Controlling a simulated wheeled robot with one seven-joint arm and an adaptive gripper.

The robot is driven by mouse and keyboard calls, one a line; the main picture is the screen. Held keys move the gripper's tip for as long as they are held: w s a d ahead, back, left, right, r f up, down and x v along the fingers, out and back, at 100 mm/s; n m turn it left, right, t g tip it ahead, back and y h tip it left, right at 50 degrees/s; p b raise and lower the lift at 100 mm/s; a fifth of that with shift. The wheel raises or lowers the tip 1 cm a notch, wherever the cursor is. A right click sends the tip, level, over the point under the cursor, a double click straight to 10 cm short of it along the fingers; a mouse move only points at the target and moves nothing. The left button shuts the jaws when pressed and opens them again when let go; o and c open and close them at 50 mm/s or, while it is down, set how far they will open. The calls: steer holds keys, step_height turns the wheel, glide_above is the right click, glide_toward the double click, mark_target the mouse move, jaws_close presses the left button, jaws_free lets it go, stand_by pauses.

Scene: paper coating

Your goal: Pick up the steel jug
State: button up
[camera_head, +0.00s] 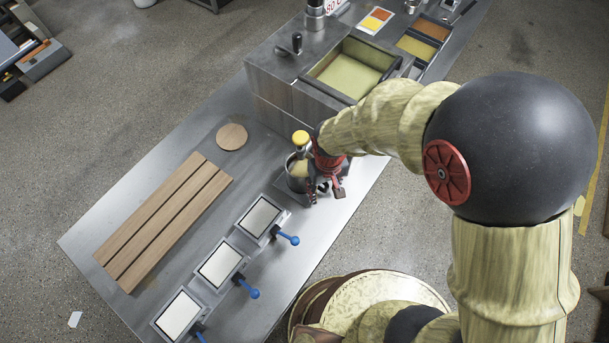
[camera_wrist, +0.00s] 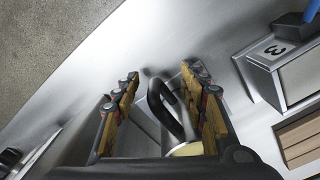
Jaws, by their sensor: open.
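The steel jug (camera_head: 296,170) stands on the metal table in the head view, with yellowish contents and a yellow round-topped thing (camera_head: 300,138) at its far rim. My gripper (camera_head: 328,186) is at the jug's right side and partly covers it. In the wrist view my gripper (camera_wrist: 160,100) is open, with one finger on each side of the jug's black handle (camera_wrist: 168,108). The fingers look apart from the handle. Part of the jug's rim (camera_wrist: 188,149) shows below; most of its body is hidden behind the gripper.
Three framed white plates with blue-handled levers (camera_head: 220,264) line the near table edge. A slatted wooden board (camera_head: 165,220) and a round wooden disc (camera_head: 232,137) lie to the left. A steel vat (camera_head: 350,68) stands behind the jug. Bare metal table surrounds the disc.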

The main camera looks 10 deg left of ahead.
steer(key=shift+f, duration=0.3)
steer(key=shift+c, duration=1.2)
steer(key=shift+r, duration=0.1)
jaws_close()
